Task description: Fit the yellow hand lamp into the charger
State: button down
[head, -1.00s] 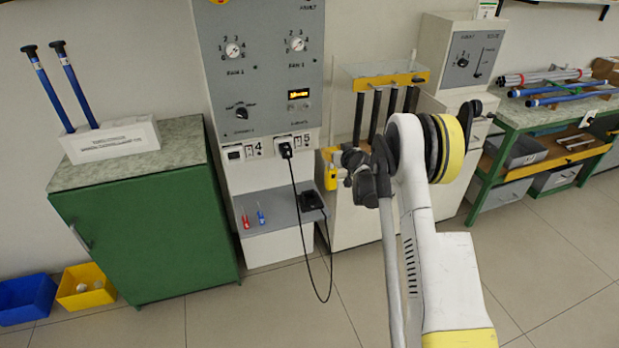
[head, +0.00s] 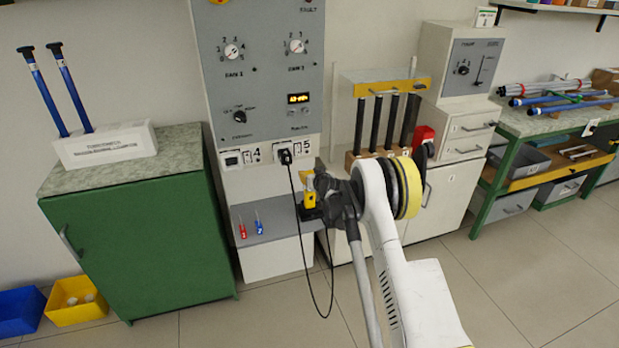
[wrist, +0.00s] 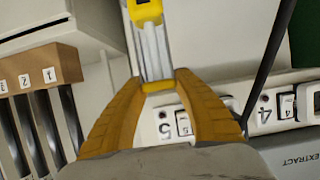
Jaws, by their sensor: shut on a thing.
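The yellow hand lamp (head: 309,194) is upright in my gripper (head: 318,184), in front of the wall panel. In the wrist view the fingertips (wrist: 163,80) are shut on the lamp (wrist: 152,48), which shows a silvery middle and yellow ends. The black charger (head: 311,213) is on the grey shelf, just below the lamp and partly hidden by the lamp and my gripper. I cannot tell whether the lamp touches it. The charger's black cable runs up to a plug (head: 285,156) in the socket marked 5.
A red and a blue screwdriver-like tool (head: 242,228) stand on the shelf (head: 275,226) left of the charger. The cable (head: 302,245) hangs in a loop beside my gripper. A rack of dark rods (head: 394,120) stands right. A green cabinet (head: 140,245) stands left.

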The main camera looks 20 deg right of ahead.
jog(key=shift+r, duration=0.1)
jog(key=c, duration=1)
grip_release()
